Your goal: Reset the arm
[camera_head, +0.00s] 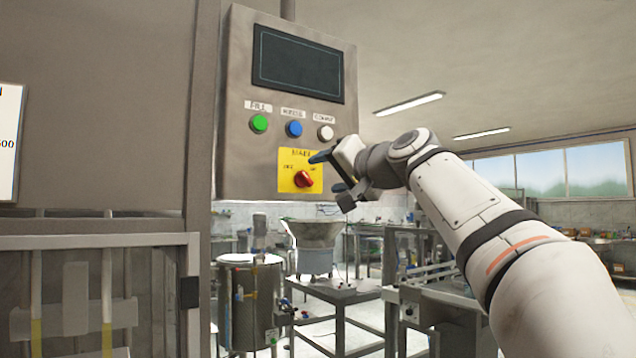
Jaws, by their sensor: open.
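My gripper (329,171) is at the end of my white arm, which reaches in from the lower right. Its two dark fingers are spread apart, one above the other, and I see nothing between them. In the picture the upper fingertip overlaps the plate's right edge. I cannot tell whether it touches the panel.
The panel carries a dark screen (297,62) and green (259,123), blue (294,128) and white (326,132) buttons. A grey cabinet (95,110) stands at left. Behind are a steel tank (250,300), a hopper (314,248) and a metal table (335,294).

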